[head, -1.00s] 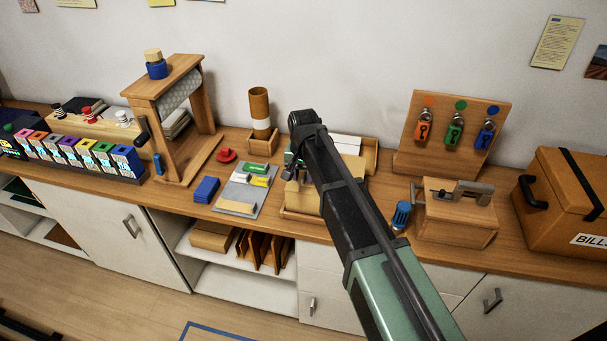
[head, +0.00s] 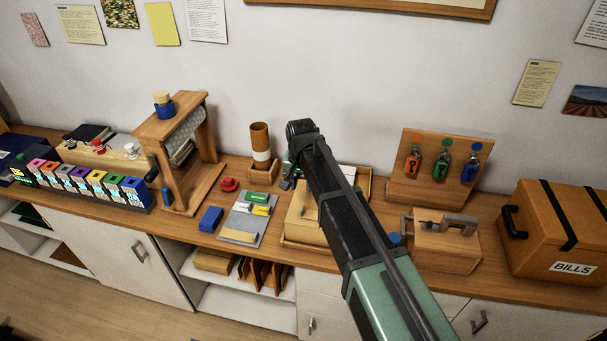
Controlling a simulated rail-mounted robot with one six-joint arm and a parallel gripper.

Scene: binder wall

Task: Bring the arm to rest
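My arm reaches up from the lower right of the head view, over the middle of the wooden counter (head: 390,275). Its dark wrist end is above a wooden tray with a tan folder or box (head: 299,222). My gripper (head: 288,178) shows only as a small dark part at the left of the wrist. Its fingers are mostly hidden behind the wrist, so I cannot tell whether it is open or shut, or whether it holds anything.
Left of the arm are a grey board (head: 243,219), a blue block (head: 210,219), a wooden stand (head: 180,150) and a row of coloured binders (head: 85,185). Right are a padlock board (head: 440,165), a wooden box with a clamp (head: 445,245) and a BILLS box (head: 555,230).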

